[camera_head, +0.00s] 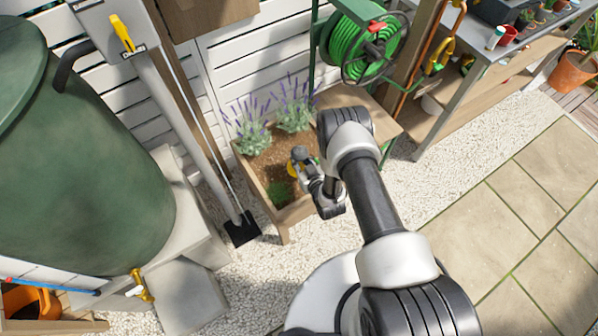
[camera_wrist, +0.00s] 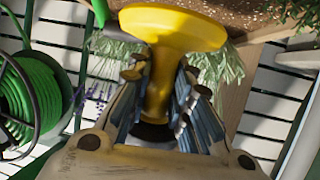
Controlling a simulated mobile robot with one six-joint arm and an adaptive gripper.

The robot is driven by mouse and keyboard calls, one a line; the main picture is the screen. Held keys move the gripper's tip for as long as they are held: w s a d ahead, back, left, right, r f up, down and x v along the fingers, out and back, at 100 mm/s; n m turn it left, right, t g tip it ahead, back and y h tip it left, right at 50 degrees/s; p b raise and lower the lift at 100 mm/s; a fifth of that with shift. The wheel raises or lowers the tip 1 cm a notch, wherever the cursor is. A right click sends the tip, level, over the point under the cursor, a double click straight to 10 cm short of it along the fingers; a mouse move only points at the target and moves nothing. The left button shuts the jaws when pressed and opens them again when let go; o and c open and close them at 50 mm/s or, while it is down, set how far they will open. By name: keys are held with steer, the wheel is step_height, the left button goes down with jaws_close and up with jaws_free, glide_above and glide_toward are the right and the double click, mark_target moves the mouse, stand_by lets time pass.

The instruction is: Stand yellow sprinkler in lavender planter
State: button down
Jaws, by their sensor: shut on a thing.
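The lavender planter (camera_head: 298,213) is a wooden box of brown soil, with two purple-flowered lavender plants (camera_head: 252,132) toward the back and a low green plant (camera_head: 281,192) near the front. My gripper (camera_head: 298,166) is over the soil, inside the planter's outline. It is shut on the yellow sprinkler (camera_wrist: 165,28), mostly hidden by the gripper in the head view. In the wrist view, my gripper (camera_wrist: 161,85) grips the sprinkler's narrow yellow stem, with its wide round part beyond the fingertips near the soil (camera_wrist: 262,14). I cannot tell whether it touches the soil.
A green hose reel (camera_head: 365,35) stands behind the planter and also shows in the wrist view (camera_wrist: 28,100). A grey post (camera_head: 180,118) and a large green barrel (camera_head: 85,170) are at the left. A potting bench (camera_head: 490,50) is back right. Gravel and paving at right are clear.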

steer(key=shift+f+b, duration=1.25)
steer(key=shift+f, duration=2.1)
steer(key=shift+f, duration=0.1)
steer(key=c, duration=1.5)
jaws_free()
steer(key=shift+f, duration=0.1)
steer(key=shift+o, duration=0.2)
